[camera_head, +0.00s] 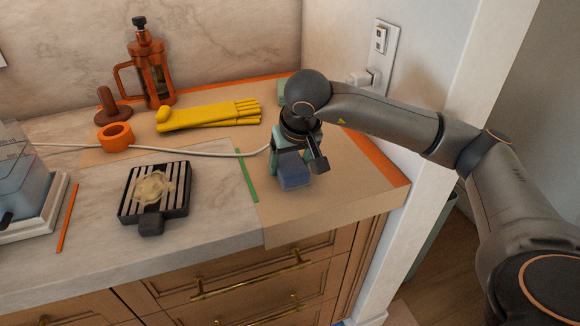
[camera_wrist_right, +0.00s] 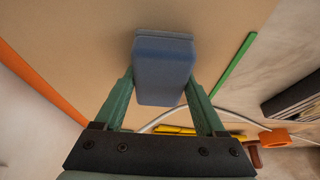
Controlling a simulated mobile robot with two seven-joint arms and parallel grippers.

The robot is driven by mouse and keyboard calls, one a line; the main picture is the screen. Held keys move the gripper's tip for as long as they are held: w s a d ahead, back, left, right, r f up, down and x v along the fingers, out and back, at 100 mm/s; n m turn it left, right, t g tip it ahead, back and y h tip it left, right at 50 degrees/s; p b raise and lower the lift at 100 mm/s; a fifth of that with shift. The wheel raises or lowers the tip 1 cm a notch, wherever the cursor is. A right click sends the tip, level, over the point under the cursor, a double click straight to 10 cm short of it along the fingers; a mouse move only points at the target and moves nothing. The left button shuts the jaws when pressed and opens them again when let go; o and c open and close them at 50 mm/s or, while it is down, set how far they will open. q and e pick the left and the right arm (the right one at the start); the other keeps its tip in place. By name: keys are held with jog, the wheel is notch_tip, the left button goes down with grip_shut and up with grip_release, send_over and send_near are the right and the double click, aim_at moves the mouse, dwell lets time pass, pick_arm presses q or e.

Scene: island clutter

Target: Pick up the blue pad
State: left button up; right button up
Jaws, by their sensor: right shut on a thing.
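The blue pad (camera_head: 294,170) is a small blue block at the right end of the counter, over the tan sheet. My right gripper (camera_head: 291,160) reaches down to it from above and is shut on it. In the right wrist view the pad (camera_wrist_right: 163,68) sits between the two green fingers of the gripper (camera_wrist_right: 163,90), one on each side. I cannot tell whether the pad touches the counter. My left gripper is not in view.
Yellow gloves (camera_head: 208,115), an orange ring (camera_head: 115,136), a brown tamper (camera_head: 112,107) and a copper French press (camera_head: 153,75) stand behind. A black slatted tray (camera_head: 128,203) lies left.

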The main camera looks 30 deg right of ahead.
aim_at(286, 158)
jog(key=c, duration=0.7)
jog(key=shift+r+p, duration=0.25)
jog(key=shift+p, duration=0.05)
jog(key=shift+r, duration=0.3)
jog(key=r, duration=0.3)
jog(key=shift+s+a+r, duration=0.15)
jog(key=shift+a, duration=0.05)
jog(key=s+r, duration=0.1)
jog(key=a+r, duration=0.1)
jog(key=s+a+r, duration=0.1)
jog(key=r, duration=0.1)
jog(key=shift+s, duration=0.35)
jog(key=shift+s+a+r+p, duration=0.2)
jog(key=shift+s+a+r, duration=0.75)
jog(key=shift+s, duration=0.4)
jog(key=shift+s+a+r+p, duration=0.25)
jog(key=shift+s+a+r, duration=0.45)
jog(key=shift+s+a, duration=0.55)
jog(key=shift+s+a+r+p, duration=0.2)
jog(key=shift+s+a+r, duration=0.7)
jog(key=shift+s, duration=0.55)
